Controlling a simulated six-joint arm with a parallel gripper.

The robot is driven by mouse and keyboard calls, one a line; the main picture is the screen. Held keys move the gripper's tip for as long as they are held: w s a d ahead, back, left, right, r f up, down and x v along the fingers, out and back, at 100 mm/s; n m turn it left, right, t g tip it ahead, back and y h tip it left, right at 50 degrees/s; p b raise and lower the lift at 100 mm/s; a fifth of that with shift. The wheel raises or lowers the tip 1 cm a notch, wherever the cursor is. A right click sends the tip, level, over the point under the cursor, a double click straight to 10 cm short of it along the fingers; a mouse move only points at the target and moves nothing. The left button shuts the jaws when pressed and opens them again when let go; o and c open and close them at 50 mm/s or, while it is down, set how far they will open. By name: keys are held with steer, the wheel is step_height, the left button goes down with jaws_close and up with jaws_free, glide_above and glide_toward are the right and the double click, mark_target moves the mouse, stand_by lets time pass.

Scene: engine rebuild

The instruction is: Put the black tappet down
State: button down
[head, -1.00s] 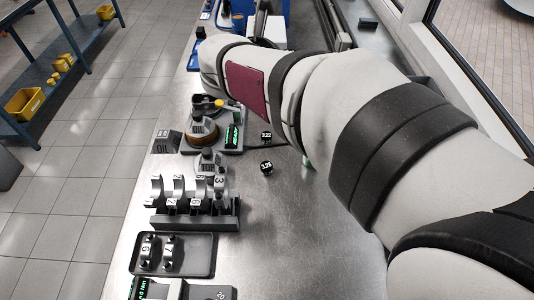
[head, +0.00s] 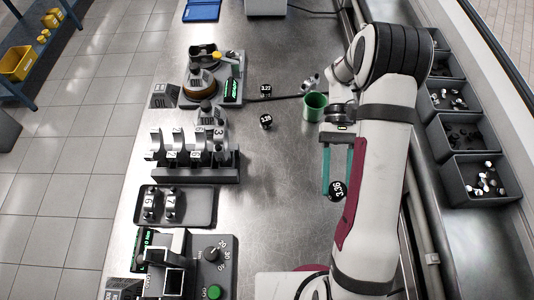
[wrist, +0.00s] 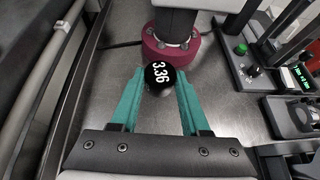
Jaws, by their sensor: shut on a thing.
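The black tappet (head: 338,191), marked 3.36 in white, is between the teal fingertips of my gripper (head: 337,184), over the right part of the metal bench. The wrist view shows the black tappet (wrist: 160,78) at the ends of both teal fingers, label facing the camera. My gripper (wrist: 159,90) is shut on it. I cannot tell how high it is above the bench. Two other black tappets are on the bench: one marked 3.22 (head: 265,89), and one with a label too small to read surely (head: 266,121).
A green cup (head: 314,107) stands beyond my gripper. Grey bins (head: 481,158) of small parts line the right side. A holder with numbered caps (head: 195,174), a dark tray (head: 205,221) and a device with a green button (head: 214,291) are left.

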steer(key=a+f+m+t+y, duration=0.1)
steer(key=a+m+t+y, duration=0.15)
steer(key=m+y, duration=0.25)
steer(key=m+t+y, duration=0.6)
steer(key=m+t, duration=0.7)
steer(key=m, duration=0.2)
glide_above(272, 163)
steer(key=f, duration=0.7)
steer(key=shift+d, duration=0.2)
steer(key=f, duration=0.4)
steer(key=shift+a+f, duration=0.25)
steer(key=shift+c, duration=1.9)
jaws_free()
